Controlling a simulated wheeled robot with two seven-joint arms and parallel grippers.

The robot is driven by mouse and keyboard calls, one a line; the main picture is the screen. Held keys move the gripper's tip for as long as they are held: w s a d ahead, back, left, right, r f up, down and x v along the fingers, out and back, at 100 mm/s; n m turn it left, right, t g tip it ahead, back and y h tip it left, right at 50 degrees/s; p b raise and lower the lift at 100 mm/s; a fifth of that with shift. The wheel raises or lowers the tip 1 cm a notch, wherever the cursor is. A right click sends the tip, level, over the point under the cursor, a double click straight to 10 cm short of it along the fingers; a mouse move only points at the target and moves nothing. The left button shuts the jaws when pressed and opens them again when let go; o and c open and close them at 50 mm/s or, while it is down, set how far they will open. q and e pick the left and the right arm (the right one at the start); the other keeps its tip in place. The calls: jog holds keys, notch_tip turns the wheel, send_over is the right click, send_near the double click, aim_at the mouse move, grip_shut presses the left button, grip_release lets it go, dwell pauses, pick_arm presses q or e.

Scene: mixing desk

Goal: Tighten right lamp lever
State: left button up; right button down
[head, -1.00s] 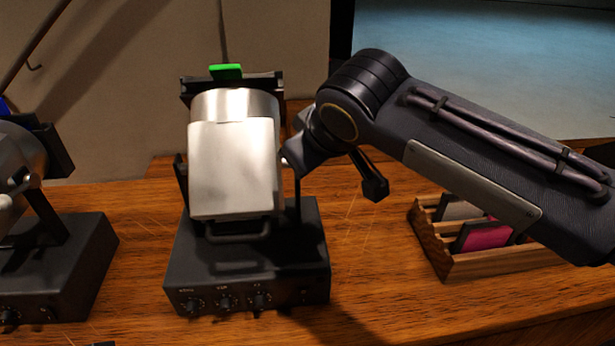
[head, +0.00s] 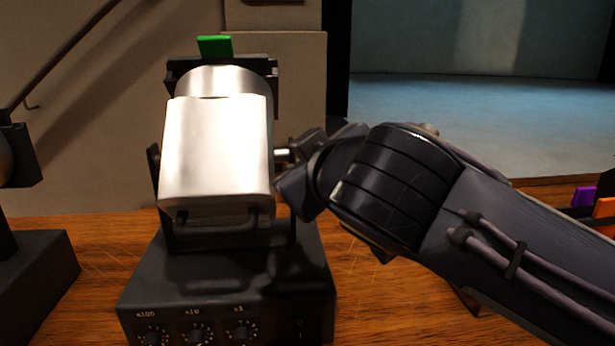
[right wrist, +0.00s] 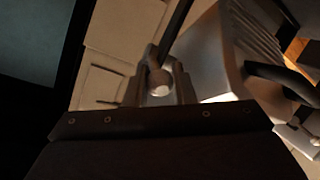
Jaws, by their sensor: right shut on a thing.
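The right lamp (head: 215,150) is a silver housing with a green tab (head: 214,47) on top, held in a black yoke on a black base (head: 225,285) with dials. Its lever is at the lamp's right side, where a short silver stub (head: 283,154) shows; the rest is hidden by my gripper. My right gripper (head: 292,188) is at that side, shut on the lever. In the right wrist view, a pale rounded lever end (right wrist: 160,88) shows between the fingers, beside the lamp housing (right wrist: 222,60). My left gripper is not in view.
Another lamp's black base (head: 35,275) stands at the left edge, with a gap of bare wooden desk (head: 98,255) between. Purple and orange items (head: 584,197) stand at the far right. A wall and a blue stage floor lie behind the desk.

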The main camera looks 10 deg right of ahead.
dwell(0.3)
jog(key=c, duration=1.3)
grip_release()
jog(key=shift+o, duration=0.2)
jog(key=shift+s, duration=0.1)
jog(key=p+v, duration=0.1)
jog(key=v, duration=0.6)
jog(key=shift+s, duration=0.3)
jog(key=shift+r, duration=0.1)
